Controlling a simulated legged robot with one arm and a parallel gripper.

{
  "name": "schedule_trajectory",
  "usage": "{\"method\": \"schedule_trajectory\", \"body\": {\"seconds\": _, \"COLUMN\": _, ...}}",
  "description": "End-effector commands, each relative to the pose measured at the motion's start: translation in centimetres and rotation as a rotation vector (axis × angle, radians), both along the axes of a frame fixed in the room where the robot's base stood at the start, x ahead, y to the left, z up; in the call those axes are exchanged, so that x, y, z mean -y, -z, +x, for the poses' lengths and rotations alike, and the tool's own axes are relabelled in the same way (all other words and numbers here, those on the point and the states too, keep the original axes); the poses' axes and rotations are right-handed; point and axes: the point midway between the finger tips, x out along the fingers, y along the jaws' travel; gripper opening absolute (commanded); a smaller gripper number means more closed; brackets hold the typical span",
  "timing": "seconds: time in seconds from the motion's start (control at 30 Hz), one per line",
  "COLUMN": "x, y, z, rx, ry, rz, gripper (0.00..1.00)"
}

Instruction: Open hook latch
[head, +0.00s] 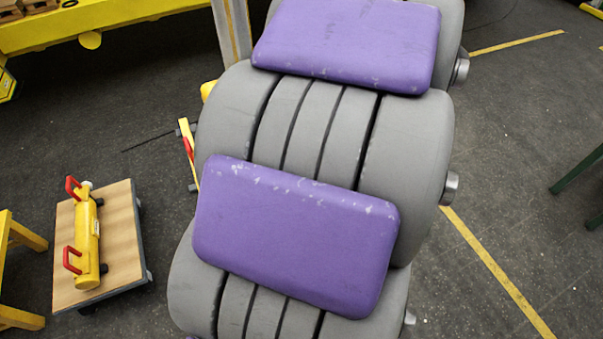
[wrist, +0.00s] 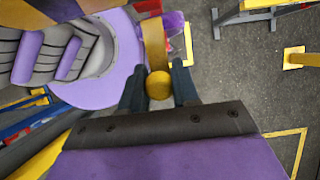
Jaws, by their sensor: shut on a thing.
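My gripper (wrist: 160,88) shows in the wrist view, its two dark fingers closed on either side of a yellow round-ended part (wrist: 159,85). A yellow-tan bar (wrist: 153,45) runs up from this round end, which looks like the handle of the hook latch. Red and purple pieces show behind the bar near the top of the wrist view. I cannot make out the hook itself or whether the latch is open. The gripper and the latch do not show in the head view.
In the head view, a low wooden-topped cart (head: 122,240) at left carries a yellow cylinder (head: 87,235) with red handles. A yellow beam (head: 130,20) crosses the upper left. A yellow stand (head: 17,245) is at the left edge.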

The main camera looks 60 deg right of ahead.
Motion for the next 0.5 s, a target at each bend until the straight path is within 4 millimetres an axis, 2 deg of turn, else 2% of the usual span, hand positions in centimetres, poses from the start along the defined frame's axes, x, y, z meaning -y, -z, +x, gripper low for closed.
{"method": "schedule_trajectory", "body": {"seconds": 0.37, "x": 0.0, "y": -0.1, "z": 0.05, "rx": 0.0, "ry": 0.001, "rz": -0.007, "gripper": 0.0}}
{"method": "schedule_trajectory", "body": {"seconds": 0.4, "x": 0.0, "y": -0.1, "z": 0.05, "rx": 0.0, "ry": 0.0, "rz": -0.006, "gripper": 0.33}}
{"method": "schedule_trajectory", "body": {"seconds": 0.5, "x": -0.04, "y": -0.09, "z": 0.04, "rx": 0.0, "ry": 0.0, "rz": -0.006, "gripper": 0.43}}
